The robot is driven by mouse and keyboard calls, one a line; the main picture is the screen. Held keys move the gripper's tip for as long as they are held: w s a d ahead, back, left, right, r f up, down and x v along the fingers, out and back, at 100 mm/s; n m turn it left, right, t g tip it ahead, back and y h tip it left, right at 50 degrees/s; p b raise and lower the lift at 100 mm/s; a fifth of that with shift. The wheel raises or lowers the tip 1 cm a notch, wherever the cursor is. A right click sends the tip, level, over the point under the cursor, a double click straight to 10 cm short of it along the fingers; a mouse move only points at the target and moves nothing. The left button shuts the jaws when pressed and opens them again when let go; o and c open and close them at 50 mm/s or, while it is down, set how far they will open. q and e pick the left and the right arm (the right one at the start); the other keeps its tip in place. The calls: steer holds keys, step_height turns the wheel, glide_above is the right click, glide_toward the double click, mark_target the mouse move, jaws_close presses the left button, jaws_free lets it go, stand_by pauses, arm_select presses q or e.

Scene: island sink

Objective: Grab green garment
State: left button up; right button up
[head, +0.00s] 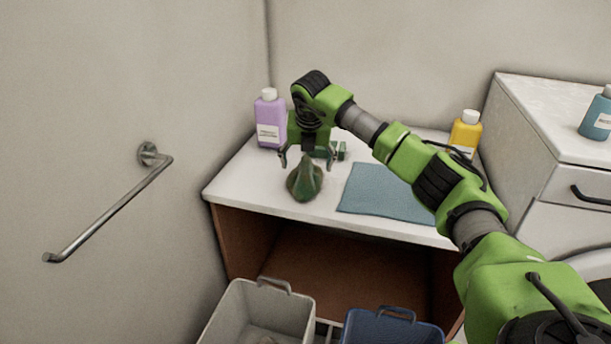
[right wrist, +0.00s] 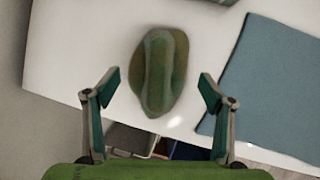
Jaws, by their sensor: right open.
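The green garment (head: 305,180) lies crumpled in a small heap on the white counter, near its front edge. In the right wrist view the garment (right wrist: 160,70) sits between and ahead of the two fingers. My right gripper (head: 306,156) is open and empty, pointing down just behind and above the garment in the head view. Its fingers also show in the right wrist view (right wrist: 158,97), spread wide and apart from the garment. My left gripper is not in view.
A purple bottle (head: 270,119) stands behind left, and a yellow bottle (head: 465,132) at the right. A blue cloth (head: 380,190) lies flat right of the garment. A grey bin (head: 235,310) and a blue bin (head: 390,330) are below. A towel bar (head: 110,210) is on the left wall.

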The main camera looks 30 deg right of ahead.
mark_target(307, 165)
steer(key=x, duration=0.2)
steer(key=shift+w+f, duration=0.15)
steer(key=shift+f, duration=0.15)
steer(key=shift+w+d+f, duration=0.1)
steer(key=shift+f, duration=0.15)
steer(key=shift+c, duration=1)
steer(key=c, duration=1.1)
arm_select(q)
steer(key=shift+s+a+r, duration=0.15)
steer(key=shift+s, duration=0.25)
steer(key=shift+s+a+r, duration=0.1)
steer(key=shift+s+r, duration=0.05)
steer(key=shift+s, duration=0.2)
arm_select(e)
steer(key=shift+r, duration=0.1)
